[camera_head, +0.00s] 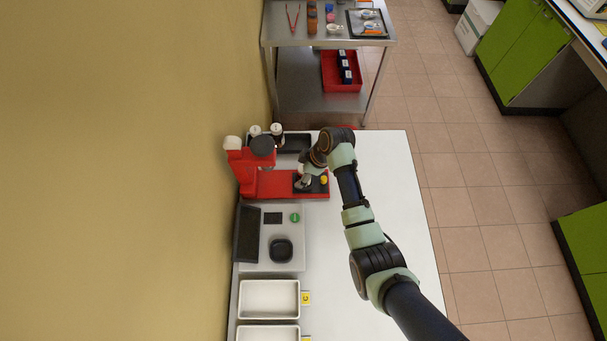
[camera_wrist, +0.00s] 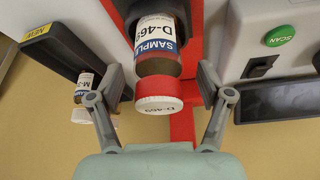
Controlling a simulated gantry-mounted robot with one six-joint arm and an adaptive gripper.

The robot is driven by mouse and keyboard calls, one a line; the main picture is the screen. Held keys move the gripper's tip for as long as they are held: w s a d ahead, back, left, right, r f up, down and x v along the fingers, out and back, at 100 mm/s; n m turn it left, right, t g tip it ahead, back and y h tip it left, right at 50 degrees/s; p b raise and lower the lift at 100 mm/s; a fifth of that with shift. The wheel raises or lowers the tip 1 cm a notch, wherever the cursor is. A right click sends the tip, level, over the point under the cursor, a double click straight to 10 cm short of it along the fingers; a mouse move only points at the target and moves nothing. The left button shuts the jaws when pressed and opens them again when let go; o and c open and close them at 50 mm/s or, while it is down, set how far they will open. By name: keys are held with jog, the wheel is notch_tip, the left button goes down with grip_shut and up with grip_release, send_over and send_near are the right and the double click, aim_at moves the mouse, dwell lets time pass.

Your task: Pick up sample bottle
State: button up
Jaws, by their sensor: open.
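The sample bottle (camera_wrist: 157,62) is brown with a white and blue label reading "SAMPLE" and "D-469". Its red cap (camera_wrist: 158,88) points toward my gripper. The bottle is at the red device (camera_wrist: 186,125), its far end in or against a dark part. My gripper (camera_wrist: 161,76) is open, with one finger on each side of the bottle and visible gaps at both sides. In the head view my gripper (camera_head: 304,183) is over the right end of the red device (camera_head: 275,187). I cannot make out the sample bottle there.
A white instrument with a green SCAN button (camera_wrist: 280,36) is close on the right. White trays (camera_head: 269,282) line the table's left side. The table's right part (camera_head: 398,190) is clear.

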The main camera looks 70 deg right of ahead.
jog(key=shift+w+f, duration=0.3)
jog(key=shift+f, duration=0.3)
jog(key=c, duration=1.4)
jog(key=shift+r, duration=0.1)
jog(key=shift+c, duration=0.2)
